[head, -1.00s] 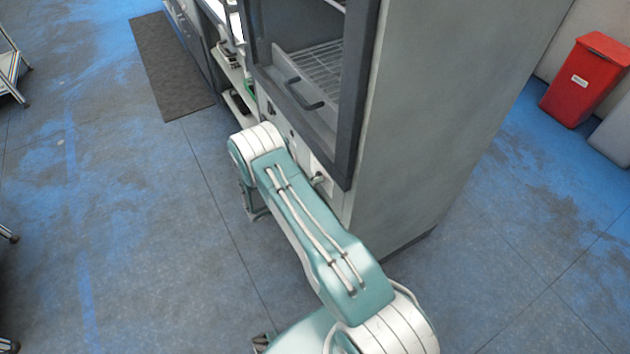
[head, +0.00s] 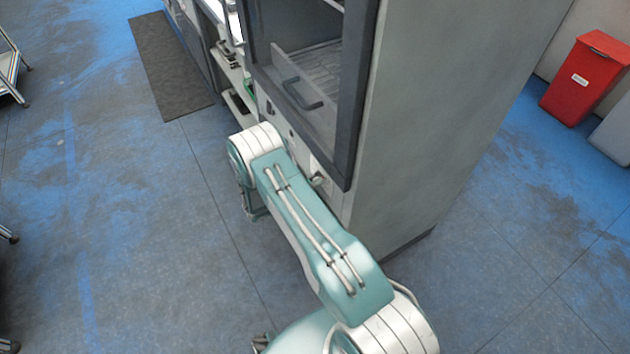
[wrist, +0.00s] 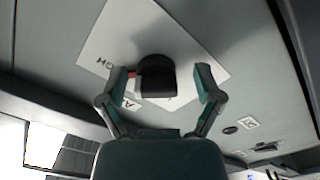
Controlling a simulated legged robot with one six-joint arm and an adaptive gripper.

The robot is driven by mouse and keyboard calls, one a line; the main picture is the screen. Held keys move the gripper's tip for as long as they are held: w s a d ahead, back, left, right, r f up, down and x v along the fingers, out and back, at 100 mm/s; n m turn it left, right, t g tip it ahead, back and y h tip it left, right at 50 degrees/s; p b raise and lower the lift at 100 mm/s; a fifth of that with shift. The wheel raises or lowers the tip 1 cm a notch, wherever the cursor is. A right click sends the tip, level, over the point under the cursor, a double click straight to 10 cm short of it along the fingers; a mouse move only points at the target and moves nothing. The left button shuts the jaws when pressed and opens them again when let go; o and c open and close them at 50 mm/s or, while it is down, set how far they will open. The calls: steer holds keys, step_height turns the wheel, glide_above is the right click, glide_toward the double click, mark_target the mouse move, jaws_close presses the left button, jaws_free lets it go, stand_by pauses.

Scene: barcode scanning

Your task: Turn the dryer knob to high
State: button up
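The dryer (head: 440,110) is the tall grey cabinet with a glass door in the head view. In the wrist view, its black knob (wrist: 156,78) stands on a white label plate (wrist: 190,38). A small red mark shows at the knob's left side, and parts of printed letters show on the plate. My gripper (wrist: 162,72) is open, with one finger on each side of the knob and a visible gap to it on both sides. My arm hides the gripper and this knob in the head view.
A small metallic fitting (head: 318,180) sits low on the dryer's front, close beside my arm. A dark mat (head: 170,75) lies on the floor at the upper left. A red bin (head: 585,80) stands at the far right.

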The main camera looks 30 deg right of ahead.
steer(key=a, duration=1.2)
steer(key=shift+s, duration=0.2)
steer(key=s+d+r+n+g+y, duration=0.1)
steer(key=s+r+g+y, duration=0.2)
steer(key=r, duration=0.9)
steer(key=s+d+r+n+g+y, duration=0.1)
steer(key=s+r+y, duration=0.35)
steer(key=r, duration=0.85)
steer(key=s+a+r+n+t+y, duration=0.2)
steer(key=s+r+n+t+y, duration=0.1)
steer(key=s+r, duration=0.4)
steer(key=s+a+r+n+t+y, duration=0.3)
steer(key=s+r+t+y, duration=0.3)
steer(key=s, duration=0.4)
steer(key=shift+s+r+n+y, duration=0.3)
steer(key=shift+r+n+y, duration=0.1)
steer(key=shift+r+y, duration=0.3)
